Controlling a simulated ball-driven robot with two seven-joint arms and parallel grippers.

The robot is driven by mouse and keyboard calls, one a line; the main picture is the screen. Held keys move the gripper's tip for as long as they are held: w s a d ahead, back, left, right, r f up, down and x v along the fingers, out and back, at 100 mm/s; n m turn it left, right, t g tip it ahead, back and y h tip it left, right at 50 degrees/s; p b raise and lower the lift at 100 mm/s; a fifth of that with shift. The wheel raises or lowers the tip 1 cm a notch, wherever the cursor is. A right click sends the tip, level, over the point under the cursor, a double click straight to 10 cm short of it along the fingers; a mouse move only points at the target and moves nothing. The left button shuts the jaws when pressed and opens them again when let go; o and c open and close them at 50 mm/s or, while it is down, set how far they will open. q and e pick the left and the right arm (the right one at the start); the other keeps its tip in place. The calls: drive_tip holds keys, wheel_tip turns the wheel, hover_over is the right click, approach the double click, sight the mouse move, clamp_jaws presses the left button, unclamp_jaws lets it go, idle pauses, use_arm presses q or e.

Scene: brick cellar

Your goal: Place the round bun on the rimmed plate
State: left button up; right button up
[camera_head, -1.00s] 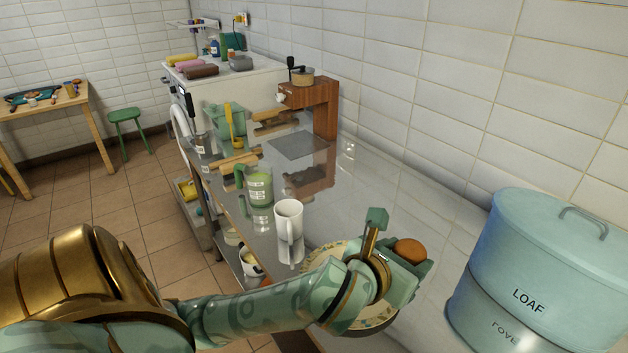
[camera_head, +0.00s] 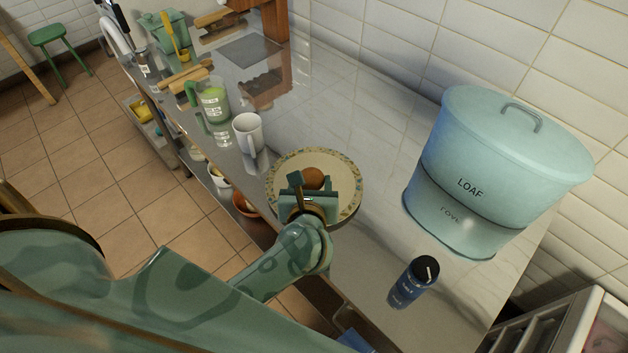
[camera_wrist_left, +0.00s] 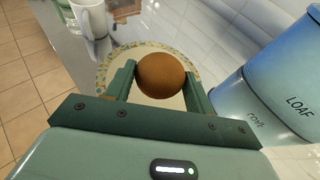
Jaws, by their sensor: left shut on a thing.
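The round bun (camera_head: 313,178) is brown and held in my left gripper (camera_head: 318,186). In the left wrist view the bun (camera_wrist_left: 161,75) sits between the two green fingers of the gripper (camera_wrist_left: 160,82). The rimmed plate (camera_head: 345,170) is cream with a patterned rim and lies on the counter. The bun shows in front of the plate's middle. Whether it touches the plate I cannot tell. The plate also shows behind the bun in the left wrist view (camera_wrist_left: 118,66). My gripper and wrist hide the plate's near part. My right gripper is not in view.
A blue LOAF bin (camera_head: 490,165) stands to the right. A dark blue bottle (camera_head: 413,283) stands near the front. The counter between plate and bin is clear.

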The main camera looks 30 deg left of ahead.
sight(312, 176)
use_arm(q)
drive_tip(key=x, duration=0.4)
drive_tip(key=shift+d, duration=0.1)
drive_tip(key=w+f, duration=0.1)
drive_tip(key=w+a+f+b, duration=0.1)
drive_tip(key=f, duration=0.1)
drive_tip(key=w+f+b, duration=0.1)
drive_tip(key=w+f, duration=0.1)
drive_tip(key=shift+a+f, duration=0.25)
drive_tip(key=shift+a, duration=0.05)
wheel_tip(312, 176, down, 3)
drive_tip(key=shift+w+f+b, duration=0.1)
drive_tip(key=shift+f+b, duration=0.05)
drive_tip(key=shift+b, duration=0.45)
drive_tip(key=shift+f, duration=0.1)
drive_tip(key=o, duration=1)
drive_tip(key=shift+c, duration=0.2)
